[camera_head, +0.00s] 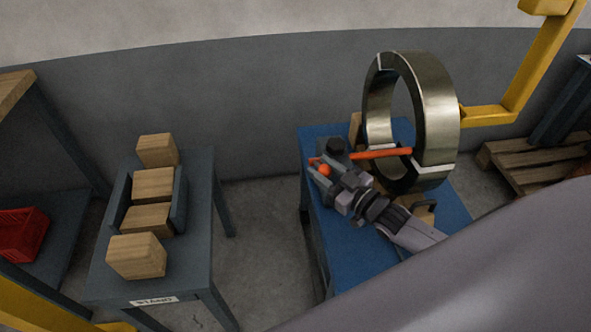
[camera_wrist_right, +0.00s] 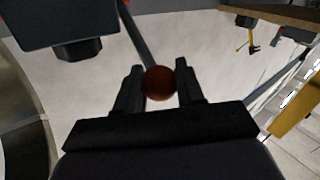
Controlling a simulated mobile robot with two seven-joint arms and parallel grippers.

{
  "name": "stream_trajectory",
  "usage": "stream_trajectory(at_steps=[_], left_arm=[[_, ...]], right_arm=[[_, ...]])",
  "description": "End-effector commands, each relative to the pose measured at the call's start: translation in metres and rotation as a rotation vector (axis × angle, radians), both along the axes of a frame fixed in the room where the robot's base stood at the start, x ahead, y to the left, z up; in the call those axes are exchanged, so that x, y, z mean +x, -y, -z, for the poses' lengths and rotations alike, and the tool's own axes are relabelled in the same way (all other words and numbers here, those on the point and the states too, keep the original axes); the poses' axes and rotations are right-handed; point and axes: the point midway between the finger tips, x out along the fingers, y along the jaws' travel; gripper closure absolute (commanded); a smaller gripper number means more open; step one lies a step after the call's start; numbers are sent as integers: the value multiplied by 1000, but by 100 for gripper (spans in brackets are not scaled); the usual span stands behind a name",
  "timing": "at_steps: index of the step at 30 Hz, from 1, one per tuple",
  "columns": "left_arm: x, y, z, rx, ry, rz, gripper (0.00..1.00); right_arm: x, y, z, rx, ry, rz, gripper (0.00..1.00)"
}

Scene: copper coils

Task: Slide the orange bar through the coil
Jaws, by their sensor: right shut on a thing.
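The orange bar (camera_head: 384,153) lies nearly level in the head view, its right end overlapping the coil's opening. I cannot tell how far inside the coil that end is. The coil (camera_head: 437,110) is a large metallic ring with white straps, standing upright above the blue table. My right gripper (camera_head: 328,171) is left of the coil and shut on the bar near its left end, where a round orange knob shows. In the right wrist view the dark fingers (camera_wrist_right: 159,88) flank a dark red round end (camera_wrist_right: 159,82). My left gripper is not in view.
The blue table (camera_head: 340,262) stands under the coil, with wooden blocks by the ring's foot. A yellow arm (camera_head: 487,115) reaches the coil from the right. A grey table (camera_head: 198,197) with several wooden blocks stands left. A red crate (camera_head: 22,234) is at far left.

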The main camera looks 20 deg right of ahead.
Motion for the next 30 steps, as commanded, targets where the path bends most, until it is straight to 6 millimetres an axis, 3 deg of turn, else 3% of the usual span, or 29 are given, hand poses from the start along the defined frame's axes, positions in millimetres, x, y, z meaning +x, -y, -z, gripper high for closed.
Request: stream_trajectory(at_steps=[3, 7, 20, 21, 22, 30], left_arm=[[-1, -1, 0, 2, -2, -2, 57], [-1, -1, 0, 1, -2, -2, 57], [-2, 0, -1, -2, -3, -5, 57], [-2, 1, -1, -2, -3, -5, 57], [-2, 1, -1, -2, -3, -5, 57], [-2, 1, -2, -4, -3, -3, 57]], right_arm=[[-6, 19, 1, -3, -3, 1, 100], [-9, 30, 1, -1, -2, 1, 100], [-9, 37, 1, -1, -3, 6, 100], [-9, 37, 1, -1, -3, 7, 49], [-9, 37, 1, -1, -2, 6, 39], [-10, 34, 1, 1, -1, 2, 38]])
